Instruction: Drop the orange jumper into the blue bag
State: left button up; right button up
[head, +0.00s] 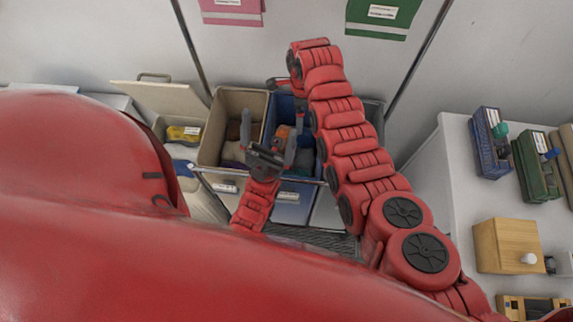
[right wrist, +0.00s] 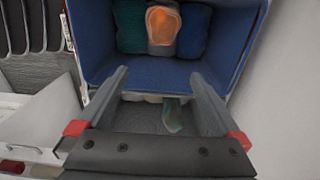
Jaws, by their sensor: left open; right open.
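The blue bag (head: 291,207) stands in a row of bins against the wall. It also shows in the right wrist view (right wrist: 150,72). An orange item that looks like the jumper (right wrist: 162,28) lies inside it, between dark teal and navy cloths; in the head view it shows as a small orange patch (head: 283,132). My left gripper (head: 270,130) is open and empty, over the border between the beige bin and the blue bag. My right gripper (right wrist: 158,74) is open and empty above the blue bag; in the head view its arm hides much of that side.
A beige bin (head: 203,150) with dark and coloured cloths stands left of the blue bag. A lidded box (head: 160,98) is further left. At right, a white table (head: 456,160) holds blue and green boxes and a wooden box (head: 507,246).

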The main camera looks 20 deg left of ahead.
notch_tip(320, 180, up, 16)
jog(key=p, duration=0.1)
jog(key=shift+f, duration=0.15)
dwell(0.6)
